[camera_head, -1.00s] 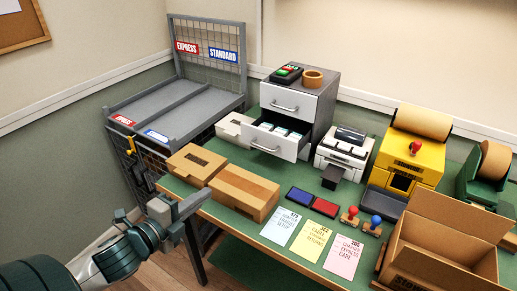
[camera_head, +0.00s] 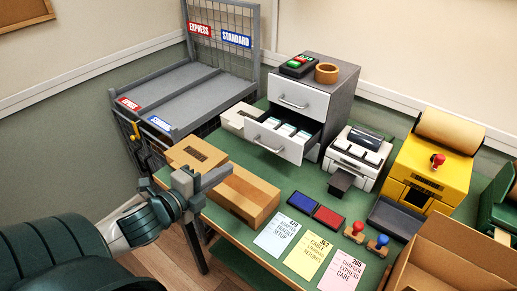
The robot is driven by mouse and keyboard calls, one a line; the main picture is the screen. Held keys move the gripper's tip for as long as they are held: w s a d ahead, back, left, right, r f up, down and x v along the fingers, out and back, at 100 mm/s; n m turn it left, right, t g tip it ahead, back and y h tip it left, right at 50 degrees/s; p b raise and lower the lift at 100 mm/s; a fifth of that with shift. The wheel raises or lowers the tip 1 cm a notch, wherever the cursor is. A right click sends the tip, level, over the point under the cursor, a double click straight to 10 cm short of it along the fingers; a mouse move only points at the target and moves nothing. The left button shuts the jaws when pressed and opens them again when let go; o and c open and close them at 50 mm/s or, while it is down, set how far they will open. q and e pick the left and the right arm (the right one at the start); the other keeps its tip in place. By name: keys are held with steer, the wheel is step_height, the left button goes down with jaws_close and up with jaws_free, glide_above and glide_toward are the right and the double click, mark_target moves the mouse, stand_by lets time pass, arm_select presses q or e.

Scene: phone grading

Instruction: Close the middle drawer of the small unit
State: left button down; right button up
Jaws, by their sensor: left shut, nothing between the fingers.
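The small unit (camera_head: 339,98) is a grey cabinet with white drawer fronts at the back of the green table. Its middle drawer (camera_head: 274,141) is pulled out toward the front, with several small packets inside. The drawer's bar handle (camera_head: 267,146) is on its white front. The top drawer (camera_head: 301,100) is shut. My left gripper (camera_head: 213,177) is shut and empty, over the table's front left edge near the brown cartons, apart from the drawer and to its lower left. My right gripper is not in view.
Brown cartons (camera_head: 243,197) lie between my left gripper and the unit. A pale box (camera_head: 239,116) stands left of the drawer. A white printer (camera_head: 355,158) is to the right. Ink pads (camera_head: 328,218), cards and stamps occupy the table's front. A grey rack (camera_head: 185,96) stands at the left.

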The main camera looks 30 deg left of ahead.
mark_target(281, 129)
arm_select(q)
steer(key=shift+b+x, duration=0.85)
steer(key=shift+x, duration=0.35)
steer(key=p+x, duration=0.3)
steer(key=x, duration=0.7)
steer(key=shift+w+p, duration=0.15)
steer(key=shift+p, duration=0.15)
steer(key=shift+w+d+f, duration=0.1)
steer(key=shift+w+f, duration=0.15)
steer(key=shift+w, duration=0.4)
steer(key=r+x, duration=0.1)
steer(key=x, duration=0.7)
steer(key=r+p+x, duration=0.1)
steer(key=x, duration=0.3)
steer(key=shift+w+d+r, duration=0.1)
steer(key=shift+w+r, duration=0.2)
steer(key=shift+w, duration=0.35)
steer(key=shift+r, duration=0.2)
steer(key=shift+r, duration=0.15)
